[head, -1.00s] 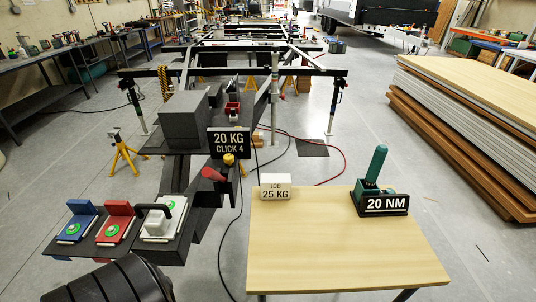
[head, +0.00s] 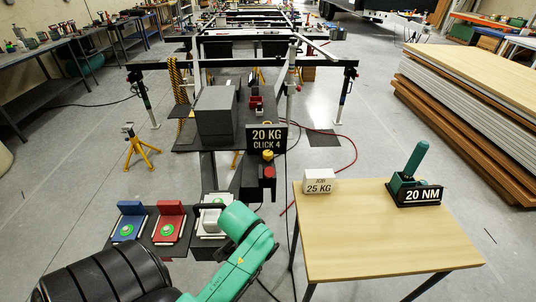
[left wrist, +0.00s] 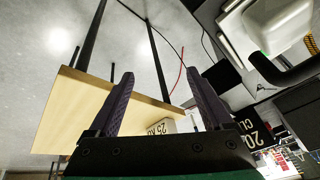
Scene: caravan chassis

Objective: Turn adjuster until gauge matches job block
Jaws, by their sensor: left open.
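The job block (head: 319,182), white and marked 25 KG, stands at the left rear of the wooden table (head: 390,240). My right gripper is not in view.
Blue (head: 127,228), red (head: 169,226) and white (head: 210,220) units stand left of the table. A green tool (head: 414,165) stands behind a 20 NM sign (head: 421,195). A grey block (head: 216,115) sits on the chassis. The table's middle is clear.

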